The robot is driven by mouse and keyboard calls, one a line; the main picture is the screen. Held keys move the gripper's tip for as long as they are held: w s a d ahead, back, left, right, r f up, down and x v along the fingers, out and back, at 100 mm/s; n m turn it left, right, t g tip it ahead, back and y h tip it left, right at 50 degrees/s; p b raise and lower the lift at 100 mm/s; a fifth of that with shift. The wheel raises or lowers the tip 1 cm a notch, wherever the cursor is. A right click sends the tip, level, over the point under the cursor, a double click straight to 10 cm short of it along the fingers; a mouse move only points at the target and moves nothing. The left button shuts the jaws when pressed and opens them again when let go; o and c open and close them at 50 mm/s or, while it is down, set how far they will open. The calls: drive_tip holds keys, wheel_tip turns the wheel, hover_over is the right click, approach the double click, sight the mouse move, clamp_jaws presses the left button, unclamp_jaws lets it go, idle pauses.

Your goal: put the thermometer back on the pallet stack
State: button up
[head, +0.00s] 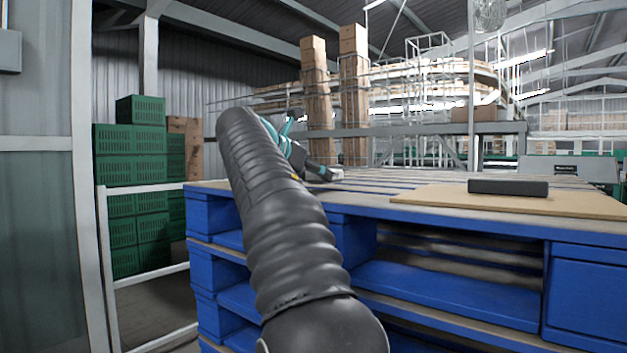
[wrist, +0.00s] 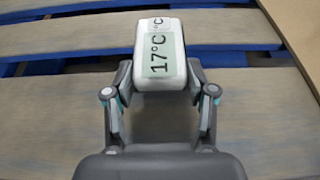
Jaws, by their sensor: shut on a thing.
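The thermometer (wrist: 160,55) is a small white box with a display reading 17°C, seen in the wrist view. My gripper (wrist: 159,75) is shut on it, one finger on each side. The pallet stack (head: 450,285) is blue with worn wooden top boards (wrist: 55,115). In the head view my gripper (head: 322,173) is at the top of the stack, left of the cardboard sheet, and the thermometer is hard to make out. I cannot tell whether the thermometer touches the boards or is just above them.
A cardboard sheet (head: 420,195) lies on the stack's right part, with a dark flat block (head: 508,187) on it. Bare boards surround my gripper. Green crates (head: 140,140) stand behind a white rail (head: 150,187) at left. Tall wooden stacks (head: 354,90) stand behind.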

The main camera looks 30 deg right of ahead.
drive_tip(key=shift+f, duration=0.65)
drive_tip(key=shift+f, duration=0.15)
drive_tip(key=o, duration=1.3)
drive_tip(key=shift+o, duration=0.2)
drive_tip(key=shift+r, duration=0.2)
drive_tip(key=v, duration=1.2)
